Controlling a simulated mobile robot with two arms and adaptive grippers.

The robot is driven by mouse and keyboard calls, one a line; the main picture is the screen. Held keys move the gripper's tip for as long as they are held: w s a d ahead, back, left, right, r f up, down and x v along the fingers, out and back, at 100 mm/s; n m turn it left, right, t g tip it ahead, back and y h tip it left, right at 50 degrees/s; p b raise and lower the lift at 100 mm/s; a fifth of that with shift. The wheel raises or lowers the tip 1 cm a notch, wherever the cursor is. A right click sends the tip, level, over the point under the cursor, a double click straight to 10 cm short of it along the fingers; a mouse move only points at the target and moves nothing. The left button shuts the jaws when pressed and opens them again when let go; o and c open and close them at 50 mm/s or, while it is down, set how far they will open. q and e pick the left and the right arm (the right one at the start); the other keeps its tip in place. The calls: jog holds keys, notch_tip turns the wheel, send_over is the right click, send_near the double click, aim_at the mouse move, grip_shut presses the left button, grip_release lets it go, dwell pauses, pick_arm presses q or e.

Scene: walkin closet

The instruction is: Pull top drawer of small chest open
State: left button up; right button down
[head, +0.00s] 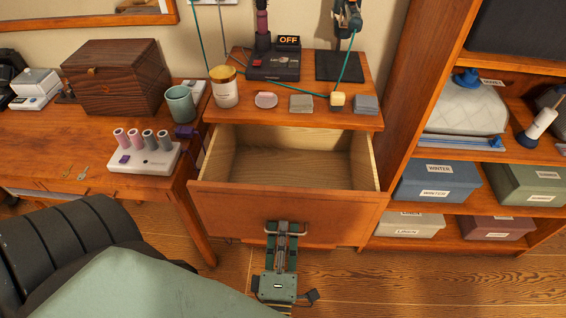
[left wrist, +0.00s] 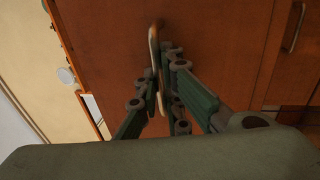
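The small chest (head: 350,118) stands in the middle of the head view, with its top drawer (head: 240,205) pulled well out. The drawer's inside shows as bare light wood and looks empty. Its metal handle (head: 300,233) is on the front panel, and it also shows in the left wrist view (left wrist: 154,42). My left gripper (head: 284,232) is at the handle, in front of the drawer. In the left wrist view its fingers (left wrist: 163,78) are closed together on the handle. My right gripper is in neither view.
A candle jar (head: 224,88), a soap-like oval (head: 265,100) and small boxes stand on the chest top. Shelves with storage boxes (head: 437,183) are close on the right.

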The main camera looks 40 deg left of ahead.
pick_arm(q)
jog(key=shift+o, duration=0.9)
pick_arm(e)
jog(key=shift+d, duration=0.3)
pick_arm(q)
jog(key=v, duration=0.7)
jog(key=shift+s, duration=0.2)
jog(key=shift+d, duration=0.1)
